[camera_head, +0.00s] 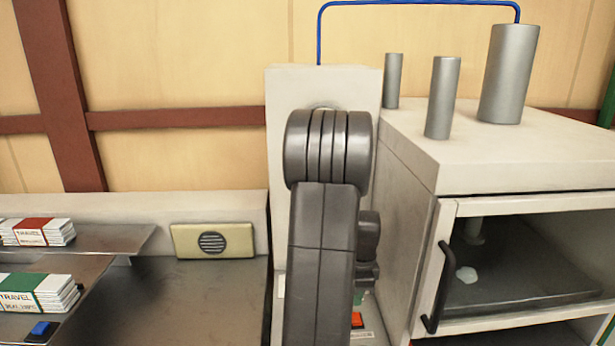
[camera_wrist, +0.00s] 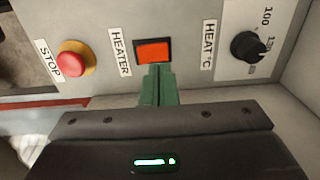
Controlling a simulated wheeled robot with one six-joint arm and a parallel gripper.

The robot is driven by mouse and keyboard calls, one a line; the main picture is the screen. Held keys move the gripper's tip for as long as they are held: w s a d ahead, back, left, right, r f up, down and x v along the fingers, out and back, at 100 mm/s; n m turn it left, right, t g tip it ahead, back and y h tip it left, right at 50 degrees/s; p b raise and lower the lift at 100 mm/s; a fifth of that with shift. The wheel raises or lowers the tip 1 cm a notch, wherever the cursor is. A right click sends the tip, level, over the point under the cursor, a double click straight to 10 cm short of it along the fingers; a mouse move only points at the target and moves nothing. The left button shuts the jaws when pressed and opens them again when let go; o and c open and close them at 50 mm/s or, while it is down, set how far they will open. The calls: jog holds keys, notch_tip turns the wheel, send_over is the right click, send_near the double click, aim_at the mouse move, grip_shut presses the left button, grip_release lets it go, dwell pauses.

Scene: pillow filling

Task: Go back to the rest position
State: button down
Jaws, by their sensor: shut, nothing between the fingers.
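My gripper (camera_wrist: 158,75) shows in the wrist view as green fingers closed together, with nothing between them. Its tips are just below the orange square HEATER button (camera_wrist: 154,51) in the picture; I cannot tell whether they touch it.
A red STOP button (camera_wrist: 74,60) and a black HEAT knob (camera_wrist: 249,46) flank the HEATER button. The filling cabinet (camera_head: 405,200), with a black-handled door, stands right. Travel packs (camera_head: 38,232) lie on shelves at left.

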notch_tip(320, 180, down, 5)
jog(key=b, duration=0.2)
jog(key=shift+r+b, duration=0.2)
jog(key=shift+b, duration=0.1)
jog(key=shift+r, duration=0.15)
